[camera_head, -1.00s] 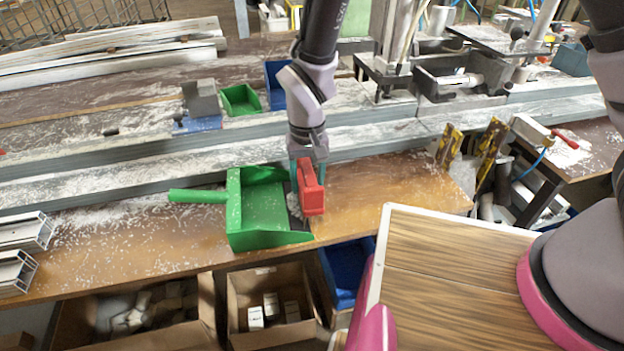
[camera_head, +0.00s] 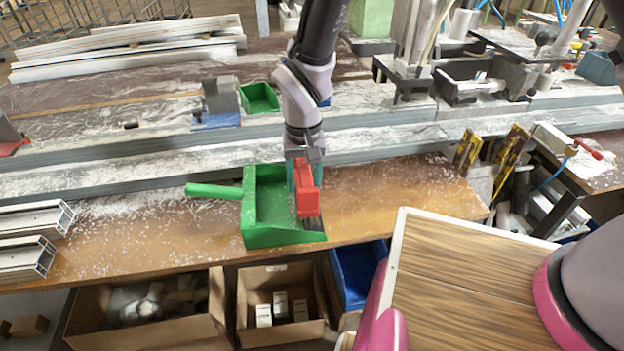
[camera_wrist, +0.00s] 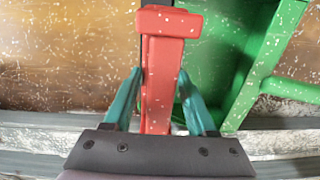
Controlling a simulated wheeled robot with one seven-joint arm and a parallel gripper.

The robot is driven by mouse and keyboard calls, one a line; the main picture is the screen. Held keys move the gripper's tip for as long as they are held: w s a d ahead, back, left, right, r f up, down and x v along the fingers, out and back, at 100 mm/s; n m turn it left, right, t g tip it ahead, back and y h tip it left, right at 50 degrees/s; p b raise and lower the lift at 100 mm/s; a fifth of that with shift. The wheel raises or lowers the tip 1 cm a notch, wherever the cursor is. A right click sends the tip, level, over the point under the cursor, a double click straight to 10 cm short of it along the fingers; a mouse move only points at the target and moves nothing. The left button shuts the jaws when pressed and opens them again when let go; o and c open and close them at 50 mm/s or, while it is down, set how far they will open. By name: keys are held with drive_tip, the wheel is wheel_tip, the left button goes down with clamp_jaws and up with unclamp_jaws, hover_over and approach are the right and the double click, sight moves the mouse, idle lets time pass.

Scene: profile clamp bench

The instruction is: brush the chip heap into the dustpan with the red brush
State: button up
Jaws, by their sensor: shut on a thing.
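My gripper (camera_head: 305,176) has teal fingers and is shut on the red brush (camera_head: 308,192). The brush also shows between the fingers in the wrist view (camera_wrist: 162,55). The green dustpan (camera_head: 262,238) lies on the brown bench, its handle pointing left and its open side to the right. The brush is at the pan's open right side, its dark bristles over or just at the pan's lip; I cannot tell if they touch. In the wrist view the pan (camera_wrist: 262,60) is right of the brush. I cannot make out a distinct chip heap; the brush may hide it.
Loose white chips are scattered over the bench top (camera_head: 380,195). A long grey rail (camera_head: 100,178) runs behind the pan. Aluminium profiles (camera_head: 30,225) lie at left. Yellow-black clamps (camera_head: 467,152) stand at right. Cardboard boxes (camera_head: 150,310) and a blue bin (camera_head: 358,270) are below the front edge.

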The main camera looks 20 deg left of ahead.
drive_tip(key=shift+s+a, duration=0.25)
drive_tip(key=shift+a, duration=0.25)
drive_tip(key=shift+s+a, duration=0.25)
drive_tip(key=shift+a, duration=0.2)
drive_tip(key=shift+r, duration=0.1)
drive_tip(key=shift+r, duration=2.95)
